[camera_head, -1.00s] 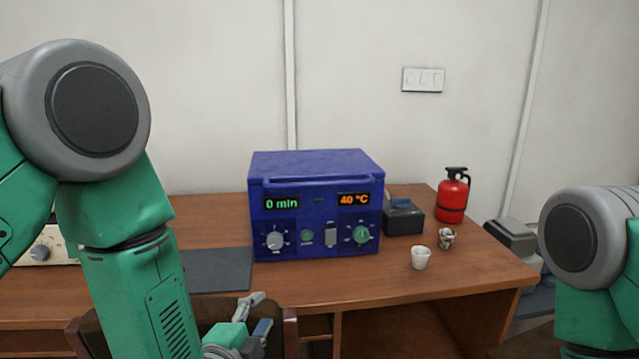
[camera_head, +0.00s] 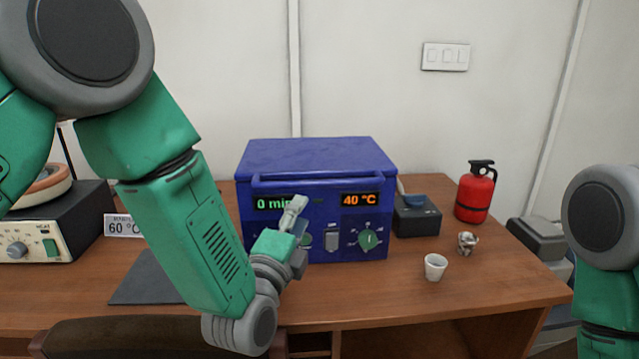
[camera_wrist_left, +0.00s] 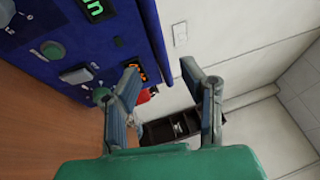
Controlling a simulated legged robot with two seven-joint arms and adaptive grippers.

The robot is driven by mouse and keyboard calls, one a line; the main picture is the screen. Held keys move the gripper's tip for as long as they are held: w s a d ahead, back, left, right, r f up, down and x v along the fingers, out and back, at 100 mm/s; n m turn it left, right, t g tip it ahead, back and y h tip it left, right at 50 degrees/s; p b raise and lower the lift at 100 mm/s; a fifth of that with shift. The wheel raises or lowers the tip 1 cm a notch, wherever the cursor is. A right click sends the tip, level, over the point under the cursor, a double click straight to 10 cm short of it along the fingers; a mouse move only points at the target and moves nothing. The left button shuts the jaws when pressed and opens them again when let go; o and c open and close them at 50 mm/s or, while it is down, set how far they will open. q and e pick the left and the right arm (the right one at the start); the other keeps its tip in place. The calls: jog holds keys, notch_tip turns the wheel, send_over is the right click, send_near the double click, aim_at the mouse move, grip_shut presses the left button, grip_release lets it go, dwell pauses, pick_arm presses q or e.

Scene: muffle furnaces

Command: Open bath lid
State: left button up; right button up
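The blue bath (camera_head: 316,200) stands on the wooden desk with its flat lid (camera_head: 316,156) down. A handle bar (camera_head: 318,181) runs along the lid's front edge. Its displays read "0 min", partly covered, and "40 °C". My left gripper (camera_head: 297,207) is in front of the bath's left front, below the handle, and appears apart from it. In the left wrist view my left gripper (camera_wrist_left: 157,80) has its two fingers spread with nothing between them. The bath's front panel (camera_wrist_left: 75,45) is at the upper left there. My right gripper is out of the head view.
A white cup (camera_head: 435,267), a small metallic item (camera_head: 467,242), a dark box (camera_head: 416,217) and a red extinguisher (camera_head: 475,192) stand right of the bath. A hot plate (camera_head: 50,225) and a "60 °C" sign (camera_head: 123,225) are at left. A dark mat (camera_head: 146,280) lies between.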

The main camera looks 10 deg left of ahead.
aim_at(317, 185)
pick_arm(q)
jog(key=x, duration=1)
jog(key=shift+w+d+f, duration=0.2)
jog(key=shift+d, duration=0.05)
jog(key=shift+a, duration=0.15)
jog(key=shift+a, duration=0.1)
grip_shut()
